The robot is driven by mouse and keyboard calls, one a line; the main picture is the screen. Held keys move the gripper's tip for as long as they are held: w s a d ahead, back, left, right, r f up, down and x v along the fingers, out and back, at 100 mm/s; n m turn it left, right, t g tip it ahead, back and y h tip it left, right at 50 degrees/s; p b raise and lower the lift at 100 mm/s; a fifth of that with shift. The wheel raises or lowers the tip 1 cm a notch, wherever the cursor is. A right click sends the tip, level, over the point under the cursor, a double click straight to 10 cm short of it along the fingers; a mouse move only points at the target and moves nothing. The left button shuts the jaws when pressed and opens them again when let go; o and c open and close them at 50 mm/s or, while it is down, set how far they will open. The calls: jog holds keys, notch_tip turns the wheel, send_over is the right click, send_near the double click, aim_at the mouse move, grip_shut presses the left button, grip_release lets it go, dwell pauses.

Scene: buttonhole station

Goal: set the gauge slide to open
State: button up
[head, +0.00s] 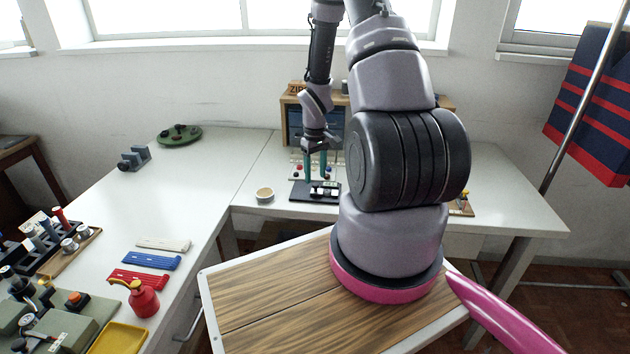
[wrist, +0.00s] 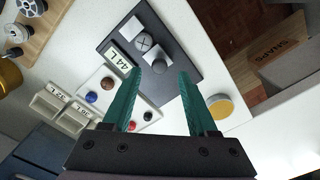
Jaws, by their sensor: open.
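The gauge is a dark flat plate (head: 300,197) on the white table, with light blocks on top. In the wrist view the plate (wrist: 188,68) carries a white display reading what looks like "44" (wrist: 120,60), light blocks, a dark block with a cross mark (wrist: 144,42) and a grey rounded piece (wrist: 158,68). I cannot tell which of these is the slide or its setting. My gripper (head: 316,180) points down over the plate with its teal fingers apart. In the wrist view the fingertips (wrist: 160,73) stand either side of the grey piece; contact cannot be told.
A white tray with coloured buttons (wrist: 110,97) lies beside the plate. A round tin (head: 265,195) with a yellowish top stands left of it. A box marked "ZIP" (head: 297,88) stands behind. The left table holds coloured strips (head: 150,261) and a red bottle (head: 143,299).

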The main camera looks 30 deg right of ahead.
aim_at(317, 189)
jog(key=shift+f, duration=1.5)
grip_shut()
jog(key=shift+w, duration=0.1)
